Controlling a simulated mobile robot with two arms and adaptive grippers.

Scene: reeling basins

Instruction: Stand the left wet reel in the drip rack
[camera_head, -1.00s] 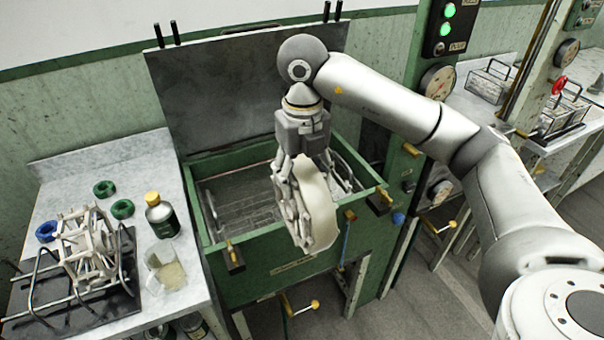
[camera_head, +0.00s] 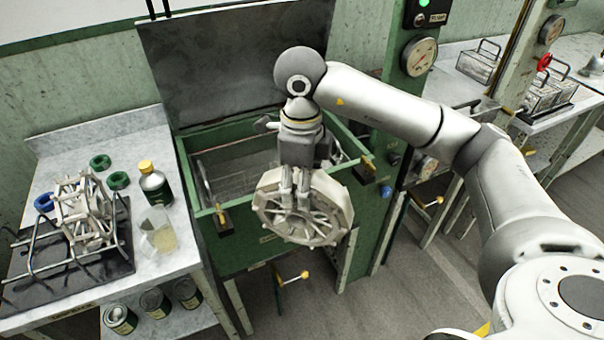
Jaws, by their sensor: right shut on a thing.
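My right gripper (camera_head: 293,188) is shut on a pale spoked reel (camera_head: 318,208) and holds it in the air at the front edge of the open green basin (camera_head: 240,258). The reel's spoked face is turned toward me and tilted. The drip rack (camera_head: 40,262), bent dark bars on a black base, stands on the left table. Another pale reel (camera_head: 83,212) stands upright among its bars at the back part. The rack's front part shows bare bars. My left gripper is not in view.
The left table (camera_head: 95,150) also holds a bottle with a yellow cap (camera_head: 154,185), a clear beaker (camera_head: 158,232) and green and blue rings. Several cans stand on the shelf below. The basin's raised lid (camera_head: 235,75) stands behind. A gauge post (camera_head: 415,60) rises right of the basin.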

